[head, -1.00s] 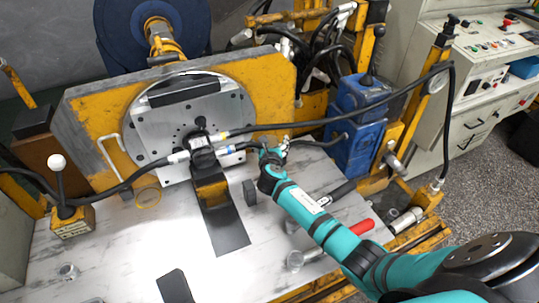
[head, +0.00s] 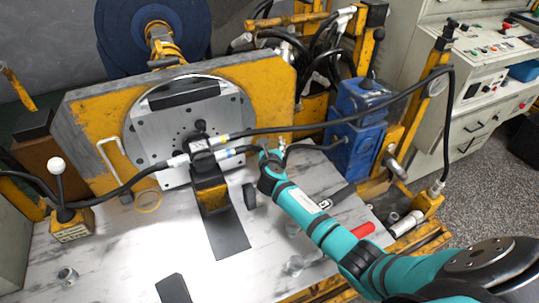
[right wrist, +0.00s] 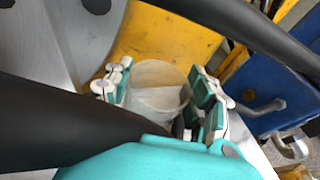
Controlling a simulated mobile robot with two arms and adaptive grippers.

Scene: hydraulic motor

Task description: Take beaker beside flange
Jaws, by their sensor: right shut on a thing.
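A clear beaker (right wrist: 158,86) shows in the right wrist view between the two teal and white fingers of my right gripper (right wrist: 162,92), which is shut on it. In the head view my right gripper (head: 270,155) is at the right side of the round metal flange (head: 245,110), just in front of the yellow plate; the beaker cannot be made out there. The black hose and gripper hide part of this spot. My left gripper is not in view.
Black hoses (head: 300,128) cross close above my right gripper. A blue unit (head: 352,125) stands to its right. A small dark block (head: 249,196) and a red-handled tool (head: 362,230) are on the white table (head: 110,245).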

